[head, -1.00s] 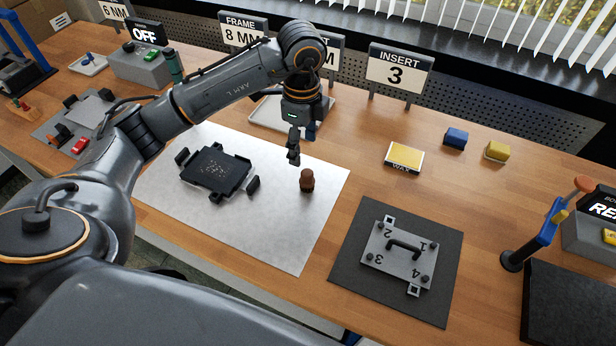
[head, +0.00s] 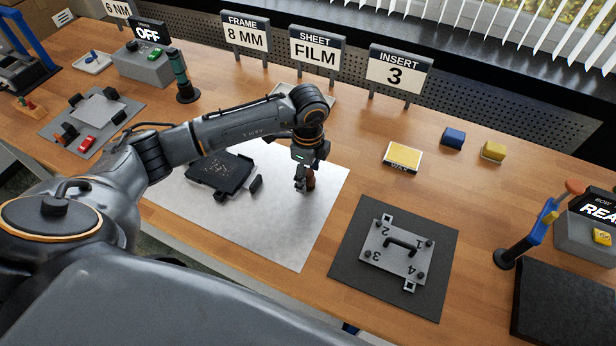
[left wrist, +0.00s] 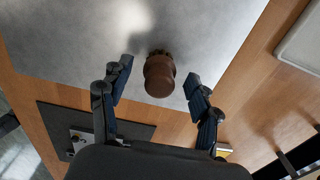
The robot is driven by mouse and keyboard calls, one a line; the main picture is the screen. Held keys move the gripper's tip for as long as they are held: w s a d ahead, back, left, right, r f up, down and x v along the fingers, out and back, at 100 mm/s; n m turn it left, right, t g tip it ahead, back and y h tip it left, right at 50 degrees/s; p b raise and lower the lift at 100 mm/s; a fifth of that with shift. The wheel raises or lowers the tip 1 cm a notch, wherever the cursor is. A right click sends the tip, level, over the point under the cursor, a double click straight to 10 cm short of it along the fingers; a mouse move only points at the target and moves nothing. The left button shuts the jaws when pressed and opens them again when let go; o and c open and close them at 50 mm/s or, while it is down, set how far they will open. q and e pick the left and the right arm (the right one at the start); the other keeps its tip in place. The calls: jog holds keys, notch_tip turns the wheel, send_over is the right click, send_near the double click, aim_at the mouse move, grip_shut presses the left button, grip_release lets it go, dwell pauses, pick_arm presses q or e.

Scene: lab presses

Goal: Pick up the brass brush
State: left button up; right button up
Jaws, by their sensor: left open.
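The brush, a small brown turned knob-like piece (left wrist: 159,74), stands on the pale grey mat (left wrist: 60,50) in the left wrist view. In the head view the brush (head: 310,182) shows partly behind my left gripper (head: 303,184). My left gripper also shows in the left wrist view (left wrist: 160,78), open, with one finger on each side of the brush and a gap to both. Its bristles are mostly hidden under the handle. My right gripper is not in view.
A black frame plate (head: 220,172) with small loose blocks lies left of the brush on the mat. A grey plate with a handle (head: 385,262) sits on a dark mat to the right. A yellow wax block (head: 403,154) and blue block (head: 453,138) stand farther back.

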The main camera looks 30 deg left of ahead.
pick_arm(q)
jog(key=shift+c, duration=0.5)
jog(key=c, duration=1.2)
jog(key=shift+o, duration=0.2)
jog(key=shift+r, duration=0.1)
jog(key=shift+r+b, duration=0.5)
jog(key=s+d+r+b, duration=0.3)
jog(key=s+d+r, duration=0.7)
jog(key=r, duration=0.2)
jog(key=shift+a, duration=0.1)
